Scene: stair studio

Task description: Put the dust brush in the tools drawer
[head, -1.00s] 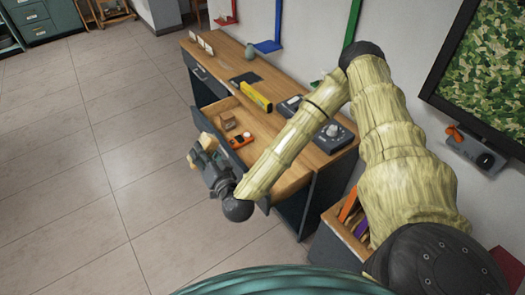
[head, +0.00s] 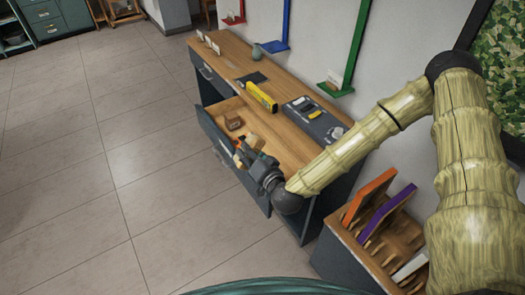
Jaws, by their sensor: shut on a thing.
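The tools drawer (head: 213,130) stands open at the near side of the wooden-topped desk. A small brown block (head: 233,122) lies inside it, with an orange item (head: 250,140) partly hidden behind my gripper. My gripper (head: 245,155) is over the drawer's near right part, close to its front wall. It is shut on a small tan thing (head: 239,158), which looks like the dust brush but is mostly covered by the fingers. I cannot tell whether it touches the drawer floor.
On the desk top (head: 285,137) lie a yellow level (head: 262,97), a dark pad (head: 252,78) and a grey device tray (head: 312,117). A bin (head: 340,250) with orange and purple boards stands at right. The floor at left is clear.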

